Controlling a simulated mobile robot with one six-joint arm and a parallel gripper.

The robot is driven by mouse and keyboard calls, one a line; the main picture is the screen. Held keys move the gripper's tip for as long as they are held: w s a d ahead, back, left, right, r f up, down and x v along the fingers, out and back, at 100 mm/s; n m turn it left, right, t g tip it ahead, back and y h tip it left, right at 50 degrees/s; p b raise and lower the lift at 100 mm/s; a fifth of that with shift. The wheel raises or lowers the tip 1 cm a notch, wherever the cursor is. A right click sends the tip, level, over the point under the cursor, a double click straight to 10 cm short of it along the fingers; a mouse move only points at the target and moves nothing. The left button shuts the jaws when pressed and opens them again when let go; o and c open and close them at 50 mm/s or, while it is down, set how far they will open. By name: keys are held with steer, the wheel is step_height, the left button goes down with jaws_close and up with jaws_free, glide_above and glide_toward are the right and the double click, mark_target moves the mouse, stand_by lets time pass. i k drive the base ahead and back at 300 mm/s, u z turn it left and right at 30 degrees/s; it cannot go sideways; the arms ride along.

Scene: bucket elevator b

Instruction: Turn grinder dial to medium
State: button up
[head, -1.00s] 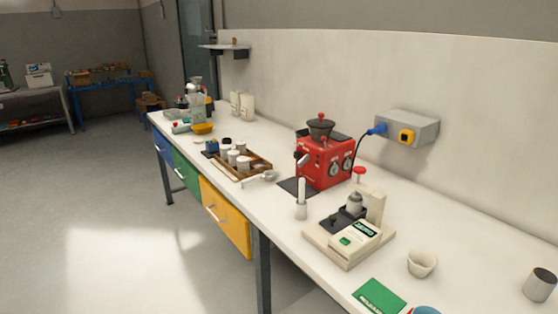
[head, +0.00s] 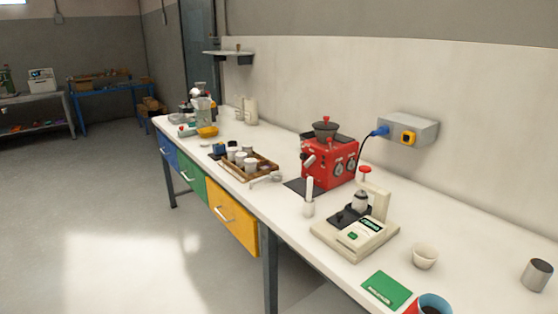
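A red machine (head: 328,164) with a dark hopper (head: 325,131) on top stands on the white bench against the wall. Two round dials (head: 345,166) show on its right-hand face; their settings are too small to read. Another grinder-like device with a clear upper part (head: 203,108) stands at the far end of the bench; I cannot make out a dial on it. My gripper is not in view.
A beige scale (head: 355,236) stands in front of the red machine, with a white cup (head: 424,256) to its right. A wooden tray (head: 262,171) holds several containers. A wall socket box (head: 408,129) has a blue plug. The floor (head: 120,220) left of the bench is clear.

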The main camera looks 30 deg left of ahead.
mark_target(302, 156)
steer(key=z, duration=0.5)
steer(key=k, duration=0.2)
steer(key=u, duration=2.9)
steer(key=i, duration=1)
steer(key=u, duration=0.35)
